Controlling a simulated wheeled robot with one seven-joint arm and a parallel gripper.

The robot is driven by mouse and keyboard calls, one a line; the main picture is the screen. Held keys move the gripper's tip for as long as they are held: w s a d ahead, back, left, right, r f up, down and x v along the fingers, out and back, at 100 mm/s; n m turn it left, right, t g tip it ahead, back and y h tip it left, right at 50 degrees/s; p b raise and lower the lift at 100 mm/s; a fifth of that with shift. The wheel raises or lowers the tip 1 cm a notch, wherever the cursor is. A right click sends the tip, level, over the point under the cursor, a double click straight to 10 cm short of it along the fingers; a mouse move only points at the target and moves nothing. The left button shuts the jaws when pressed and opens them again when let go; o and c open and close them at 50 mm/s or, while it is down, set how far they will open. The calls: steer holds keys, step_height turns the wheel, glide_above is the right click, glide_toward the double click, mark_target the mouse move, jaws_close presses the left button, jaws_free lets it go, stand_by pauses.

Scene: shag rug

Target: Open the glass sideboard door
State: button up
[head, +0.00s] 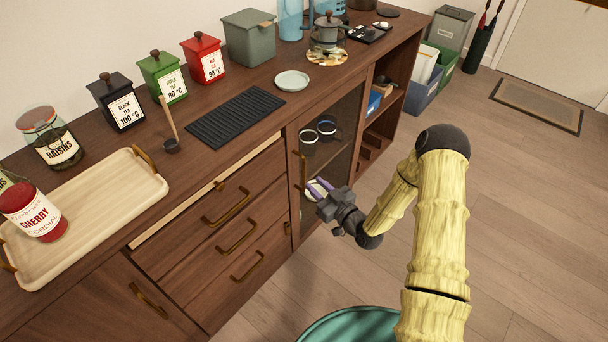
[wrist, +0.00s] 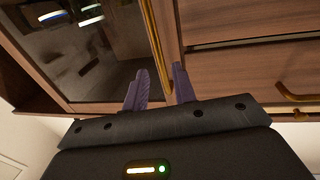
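The glass sideboard door (head: 342,143) is the dark-framed pane right of the drawers; it looks flush with the sideboard front. Cups and dishes show behind the glass. Its upright brass handle (head: 303,171) is on the door's left edge. My gripper (head: 314,189) is in front of the door, close to the handle, with purple fingers apart. In the wrist view, the picture is turned over: the glass door (wrist: 95,50) is at left and the handle (wrist: 152,35) runs down toward the gap between my open fingers (wrist: 160,82). I cannot tell whether they touch it.
Brass-handled drawers (head: 225,225) are left of the door, and an open shelf section (head: 390,95) is right of it. On top stand a wooden tray (head: 95,222), tea tins, a black mat (head: 236,117) and a small plate (head: 292,80). A teal round object (head: 350,325) is at the bottom.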

glide_above(304, 191)
steer(key=shift+w, duration=0.3)
steer(key=shift+c, duration=0.5)
jaws_close()
